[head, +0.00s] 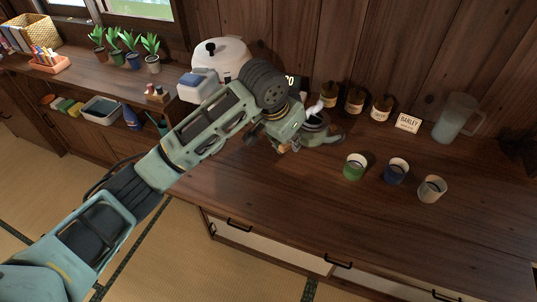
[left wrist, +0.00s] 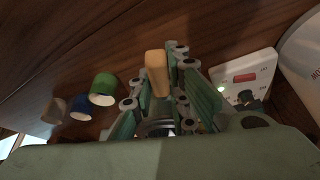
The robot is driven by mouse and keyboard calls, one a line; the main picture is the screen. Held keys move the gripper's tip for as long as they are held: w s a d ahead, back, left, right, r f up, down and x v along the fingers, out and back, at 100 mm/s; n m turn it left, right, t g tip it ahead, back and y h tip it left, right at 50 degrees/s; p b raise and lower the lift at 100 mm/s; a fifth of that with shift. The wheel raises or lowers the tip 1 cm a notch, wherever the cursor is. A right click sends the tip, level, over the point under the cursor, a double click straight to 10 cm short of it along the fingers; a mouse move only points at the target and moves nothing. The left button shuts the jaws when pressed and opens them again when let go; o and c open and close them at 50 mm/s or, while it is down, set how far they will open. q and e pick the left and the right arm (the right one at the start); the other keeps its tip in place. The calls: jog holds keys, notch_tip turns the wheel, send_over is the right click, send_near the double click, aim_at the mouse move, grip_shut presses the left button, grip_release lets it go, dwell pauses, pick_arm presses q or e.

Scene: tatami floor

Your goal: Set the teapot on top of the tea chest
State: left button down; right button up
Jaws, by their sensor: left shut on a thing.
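The teapot (head: 322,137) is a grey-green pot with a stubby part pointing right, on or just above the counter in the head view. My left gripper (head: 296,135) is at its left side, shut on it, and covers part of it. In the left wrist view a tan wooden piece, seemingly its handle (left wrist: 157,74), sits between the fingers of the gripper (left wrist: 165,105). Most of the pot is hidden there. I cannot tell whether it touches the counter. I cannot make out a tea chest for certain. My right gripper is not in view.
Green (head: 355,167), blue (head: 396,172) and pale (head: 432,188) cups stand right of the teapot. Jars (head: 354,101), a barley sign (head: 407,123) and a clear pitcher (head: 456,117) line the back. A white cooker (head: 222,57) stands behind my arm. The front counter is clear.

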pick_arm(q)
jog(key=a+f, duration=0.1)
jog(key=a, duration=0.1)
jog(key=w+a+f, duration=0.1)
jog(key=a+f, duration=0.1)
jog(key=a, duration=0.1)
jog(key=w+a+f+p, duration=0.1)
jog(key=a, duration=0.2)
jog(key=shift+f, duration=0.25)
jog(key=shift+a+f, duration=0.15)
jog(key=shift+a, duration=0.1)
jog(key=shift+f, duration=0.3)
notch_tip(320, 180, down, 4)
jog(key=shift+r+p, duration=0.2)
jog(key=shift+p, duration=0.25)
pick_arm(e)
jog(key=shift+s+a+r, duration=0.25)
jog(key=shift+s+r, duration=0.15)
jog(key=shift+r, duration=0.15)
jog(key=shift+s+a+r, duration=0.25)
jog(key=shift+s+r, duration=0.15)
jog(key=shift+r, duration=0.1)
